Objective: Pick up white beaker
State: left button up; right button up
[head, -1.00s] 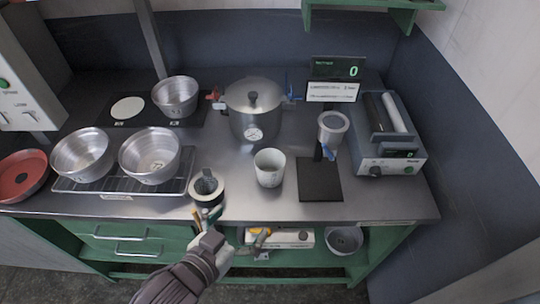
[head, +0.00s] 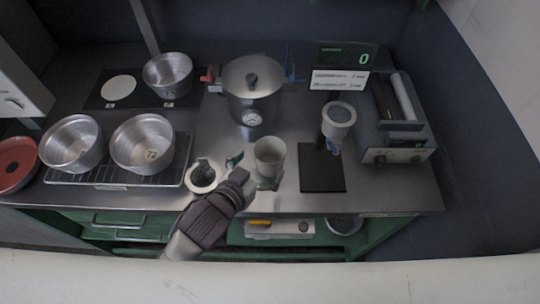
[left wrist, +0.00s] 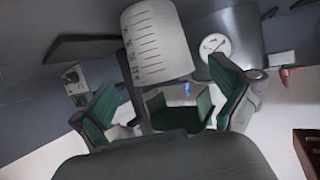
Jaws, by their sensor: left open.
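The white beaker (head: 270,152) stands upright near the front of the metal counter (head: 225,190). My left gripper (head: 252,171) is open and empty, close to the beaker's front left side. In the left wrist view its green-padded fingers (left wrist: 163,82) are spread to either side of the beaker's near end. I cannot tell whether either finger touches it. My right gripper is not in view.
A pressure pot (head: 252,92) with a gauge is behind the beaker. A black pad (head: 322,168) with a cup holder (head: 338,115) lies to the right. Metal bowls (head: 142,143) sit on a rack at left.

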aim_at(276, 147)
pick_arm(q)
jog(key=x, duration=0.5)
jog(key=shift+w+d+p, duration=0.2)
jog(key=shift+w+p, duration=0.05)
jog(key=shift+p, duration=0.15)
jog(key=c, duration=1.1)
jog(key=shift+c, duration=0.2)
